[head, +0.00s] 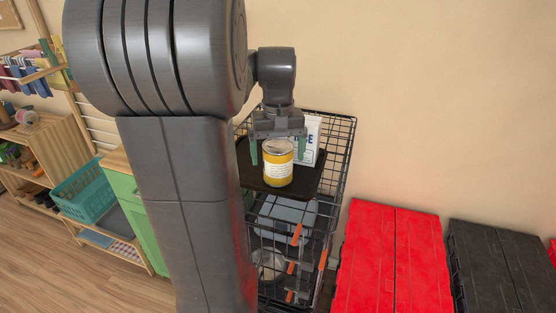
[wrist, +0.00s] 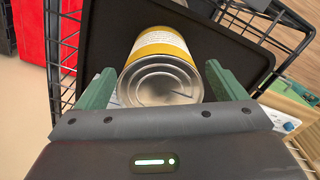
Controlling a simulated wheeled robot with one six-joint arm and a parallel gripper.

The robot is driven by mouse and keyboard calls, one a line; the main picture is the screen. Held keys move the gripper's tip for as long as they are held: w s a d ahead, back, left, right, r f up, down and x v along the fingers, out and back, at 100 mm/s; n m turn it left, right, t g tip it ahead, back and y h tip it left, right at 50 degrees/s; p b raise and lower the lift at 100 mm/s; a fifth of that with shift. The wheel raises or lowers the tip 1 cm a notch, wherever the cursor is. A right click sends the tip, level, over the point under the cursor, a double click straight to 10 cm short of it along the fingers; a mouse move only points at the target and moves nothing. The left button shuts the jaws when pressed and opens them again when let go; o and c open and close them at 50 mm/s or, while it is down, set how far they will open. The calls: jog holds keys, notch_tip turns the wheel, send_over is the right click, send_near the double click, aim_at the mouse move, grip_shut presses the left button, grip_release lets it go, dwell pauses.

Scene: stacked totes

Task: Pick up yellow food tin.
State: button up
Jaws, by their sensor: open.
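The yellow food tin (head: 277,166) has a white label band and a silver lid. It stands upright on a dark tray (head: 311,185) at the top of a black wire rack. My gripper (head: 278,157) is above and behind the tin, its green fingers apart on either side. In the wrist view the tin (wrist: 163,68) lies between the two green fingers of my gripper (wrist: 160,88), with its lid toward the camera. The fingers look clear of its sides. My arm hides part of the rack on the left in the head view.
A white box with blue lettering (head: 311,141) stands close behind the tin on the right. The wire rack (head: 343,150) rises around the tray. Red totes (head: 390,258) and a black tote (head: 500,255) stand to the right. A teal basket (head: 86,192) is at left.

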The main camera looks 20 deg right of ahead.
jog(key=shift+f, duration=0.95)
jog(key=shift+c, duration=0.4)
jog(key=shift+r, duration=0.1)
jog(key=c, duration=1.3)
